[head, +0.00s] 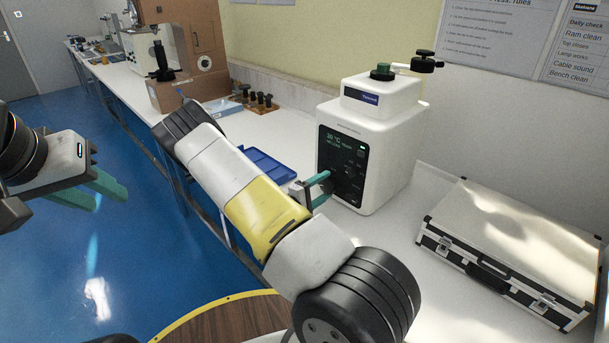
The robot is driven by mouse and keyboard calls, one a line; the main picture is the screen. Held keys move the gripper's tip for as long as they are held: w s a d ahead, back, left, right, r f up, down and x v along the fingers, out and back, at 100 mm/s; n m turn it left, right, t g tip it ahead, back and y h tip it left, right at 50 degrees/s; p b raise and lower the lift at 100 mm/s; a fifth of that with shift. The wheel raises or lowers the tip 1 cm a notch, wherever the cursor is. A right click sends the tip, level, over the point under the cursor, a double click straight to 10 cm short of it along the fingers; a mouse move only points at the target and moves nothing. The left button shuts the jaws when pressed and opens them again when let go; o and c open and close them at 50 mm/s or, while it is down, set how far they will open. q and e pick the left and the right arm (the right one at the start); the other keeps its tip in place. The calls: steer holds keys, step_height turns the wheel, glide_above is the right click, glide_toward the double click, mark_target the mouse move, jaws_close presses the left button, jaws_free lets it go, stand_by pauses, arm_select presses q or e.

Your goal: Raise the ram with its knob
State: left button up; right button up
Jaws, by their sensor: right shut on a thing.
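A white benchtop instrument (391,130) stands upright on the bench, with a dark front panel (341,158) and a lit green readout. On its top are a black round knob with a green cap (383,71) and a black crank-like knob (425,61). I cannot tell which part is the ram. My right gripper (326,189), with teal fingers, is at the lower left of the front panel. It is shut on a small part there, which the fingers hide. My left gripper (112,197) is open and empty over the blue floor, away from the bench.
A silver case (515,245) lies on the bench at the right. A blue tray (262,162) lies behind my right forearm. Bare bench shows between instrument and case.

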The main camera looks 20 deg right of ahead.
steer(key=shift+a+f+m, duration=0.1)
steer(key=shift+f+m, duration=0.05)
steer(key=shift+m, duration=0.95)
steer(key=o, duration=1.4)
steer(key=shift+c, duration=0.2)
steer(key=v, duration=0.7)
steer(key=shift+s+a, duration=0.15)
steer(key=shift+a, duration=0.25)
